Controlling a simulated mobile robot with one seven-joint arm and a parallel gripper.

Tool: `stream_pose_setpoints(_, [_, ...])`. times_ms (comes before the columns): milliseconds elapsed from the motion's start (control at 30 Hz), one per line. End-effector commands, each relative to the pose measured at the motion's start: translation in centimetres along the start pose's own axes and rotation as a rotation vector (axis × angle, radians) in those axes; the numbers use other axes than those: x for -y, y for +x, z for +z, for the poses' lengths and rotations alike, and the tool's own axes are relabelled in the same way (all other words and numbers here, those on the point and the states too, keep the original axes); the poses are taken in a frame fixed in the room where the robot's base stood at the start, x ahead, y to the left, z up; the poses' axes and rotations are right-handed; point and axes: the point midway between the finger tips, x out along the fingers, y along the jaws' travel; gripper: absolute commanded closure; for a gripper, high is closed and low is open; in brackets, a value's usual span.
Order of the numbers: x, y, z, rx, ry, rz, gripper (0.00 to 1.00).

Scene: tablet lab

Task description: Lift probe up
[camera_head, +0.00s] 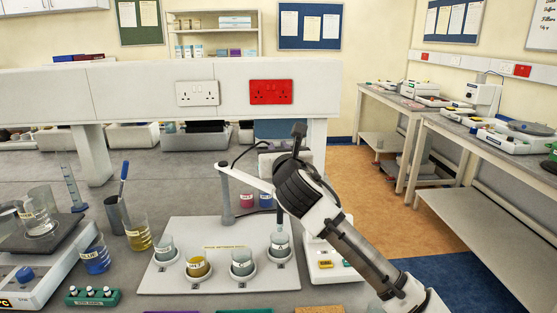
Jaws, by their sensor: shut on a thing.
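My gripper (276,190) is at the end of my arm, which comes in from the lower right. Its jaws are mostly hidden by my wrist, but they are shut at the outer end of the white probe arm (245,178). That arm reaches right from a grey upright post (225,197) behind the white sample tray (210,225). A labelled cup (279,245) stands in the tray's right holder, just below my gripper. A dark cable (241,155) arcs toward my wrist.
Other labelled cups (198,267) sit in the tray. A white meter (327,250) stands right of it, close under my arm. Beakers (137,231) and a stirrer plate (50,262) stand on the left. A raised bench shelf (140,93) runs behind.

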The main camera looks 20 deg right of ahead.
Motion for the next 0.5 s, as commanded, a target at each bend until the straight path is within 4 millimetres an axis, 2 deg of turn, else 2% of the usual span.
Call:
stream_pose_setpoints(33, [0.0,-0.01,1.06,0.002,-0.002,-0.001,1.0])
stream_pose_setpoints(100, [0.0,-0.01,1.39,0.001,-0.001,0.0,1.0])
stream_pose_setpoints(400, [-0.05,-0.06,1.63,0.007,-0.001,0.002,1.0])
stream_pose_setpoints(433, [-0.05,-0.07,1.65,0.008,-0.001,0.002,0.78])
stream_pose_setpoints(500, [-0.06,-0.06,1.61,0.007,-0.001,0.002,0.69])
